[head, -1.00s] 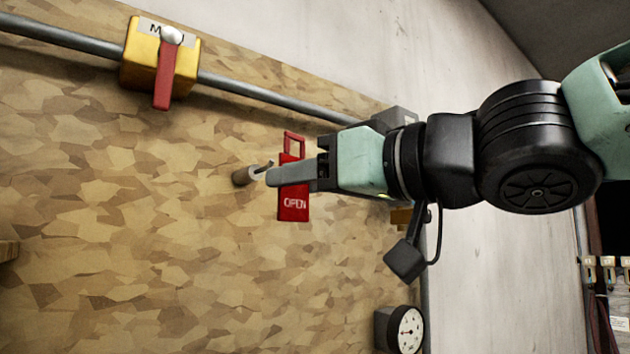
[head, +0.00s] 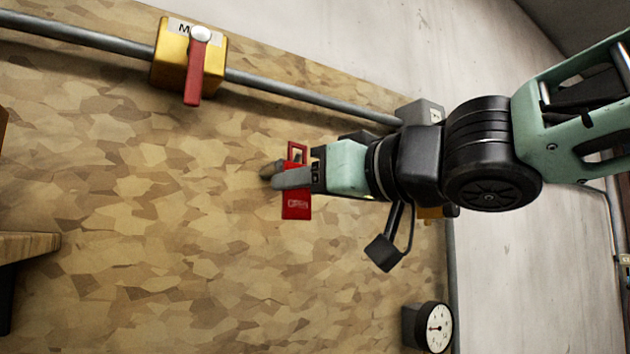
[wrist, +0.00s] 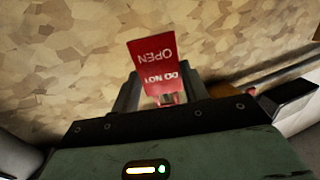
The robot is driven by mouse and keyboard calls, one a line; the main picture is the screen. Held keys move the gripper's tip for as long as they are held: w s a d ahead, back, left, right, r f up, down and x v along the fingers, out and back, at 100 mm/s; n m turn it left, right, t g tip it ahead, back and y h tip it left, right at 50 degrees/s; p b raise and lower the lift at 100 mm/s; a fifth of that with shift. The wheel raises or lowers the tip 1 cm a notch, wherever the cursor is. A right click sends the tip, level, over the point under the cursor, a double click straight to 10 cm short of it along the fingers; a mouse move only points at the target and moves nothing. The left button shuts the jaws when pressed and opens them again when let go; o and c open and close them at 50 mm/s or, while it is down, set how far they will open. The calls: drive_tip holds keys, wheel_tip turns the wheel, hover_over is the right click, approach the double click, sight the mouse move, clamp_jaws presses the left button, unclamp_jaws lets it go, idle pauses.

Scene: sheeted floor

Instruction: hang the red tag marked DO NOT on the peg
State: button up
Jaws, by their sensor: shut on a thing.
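The red tag (head: 296,206) with white lettering is held between the fingers of my gripper (head: 282,177), in front of the tan board. In the head view its open loop stands above the fingers and the OPEN part hangs below. In the wrist view the tag (wrist: 154,62) reads DO NOT OPEN upside down, between the two fingers. The peg is mostly hidden behind the fingertips in the head view; a brownish-grey shape there cannot be told clearly from a finger. I cannot tell whether the loop is around the peg or beside it.
A yellow box (head: 172,62) with a red lever sits on a grey pipe (head: 300,93) along the board's top. A dial gauge (head: 434,327) is at lower right. A wooden ledge (head: 28,246) juts in at left. The board (head: 200,270) below the tag is bare.

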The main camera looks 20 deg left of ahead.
drive_tip(key=shift+w+a+f, duration=0.4)
drive_tip(key=shift+w+a, duration=0.25)
drive_tip(key=shift+a, duration=0.1)
drive_tip(key=shift+f, duration=0.1)
idle(0.3)
drive_tip(key=o, duration=1.2)
drive_tip(key=shift+c, duration=0.2)
